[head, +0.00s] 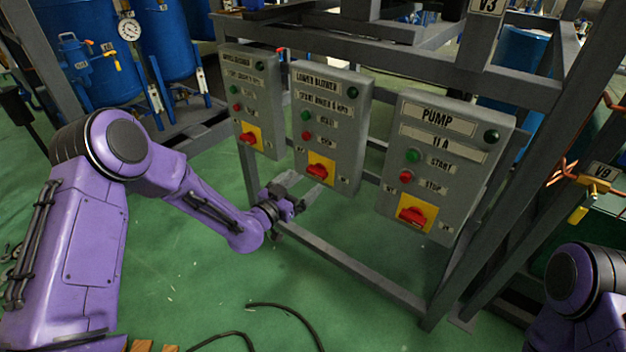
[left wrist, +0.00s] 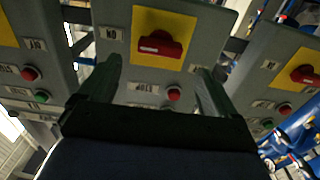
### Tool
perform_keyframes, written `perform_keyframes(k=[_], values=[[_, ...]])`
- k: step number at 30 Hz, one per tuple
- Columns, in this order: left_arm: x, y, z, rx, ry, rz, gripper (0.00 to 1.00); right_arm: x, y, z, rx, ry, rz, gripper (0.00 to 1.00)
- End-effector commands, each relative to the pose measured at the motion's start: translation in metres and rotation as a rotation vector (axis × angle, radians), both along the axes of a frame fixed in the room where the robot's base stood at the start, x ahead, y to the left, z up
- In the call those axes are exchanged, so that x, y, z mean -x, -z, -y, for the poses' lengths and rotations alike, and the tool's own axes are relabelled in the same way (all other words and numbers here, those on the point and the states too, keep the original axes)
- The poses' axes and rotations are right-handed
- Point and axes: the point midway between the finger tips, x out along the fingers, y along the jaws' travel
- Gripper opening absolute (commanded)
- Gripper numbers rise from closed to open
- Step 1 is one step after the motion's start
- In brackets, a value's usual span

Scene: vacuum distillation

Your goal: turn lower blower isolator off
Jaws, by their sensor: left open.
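The lower blower box is the grey middle panel (head: 333,100) of three. Its isolator is a red handle (head: 320,171) on a yellow plate, low on the panel, lying roughly crosswise. In the left wrist view, which is upside down, the red isolator handle (left wrist: 160,44) on yellow is near the top centre, ahead of the fingers. My left gripper (head: 306,185) is open and empty, just below and left of this isolator in the head view. Its two fingers (left wrist: 159,68) are spread apart, and the handle shows beyond them, apparently untouched. My right gripper is out of view.
The pump box (head: 443,165) stands to the right and another blower box (head: 250,100) to the left, each with its own red isolator. A grey frame (head: 350,265) carries the boxes. A black cable (head: 285,308) lies on the green floor. Blue tanks (head: 100,45) stand behind.

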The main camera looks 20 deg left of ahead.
Motion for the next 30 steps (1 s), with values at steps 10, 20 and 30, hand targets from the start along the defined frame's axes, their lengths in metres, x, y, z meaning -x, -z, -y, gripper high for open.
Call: perform_keyframes(k=[10, 20, 30], values=[[-0.052, 0.002, 0.02, 0.002, 0.0, -0.004, 0.92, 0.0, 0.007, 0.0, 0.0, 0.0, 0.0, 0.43], [-0.055, 0.002, 0.02, 0.002, -0.001, -0.005, 0.75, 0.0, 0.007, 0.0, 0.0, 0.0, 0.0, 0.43], [-0.055, 0.002, 0.02, 0.01, -0.001, -0.008, 0.35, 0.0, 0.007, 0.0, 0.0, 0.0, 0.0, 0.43]])
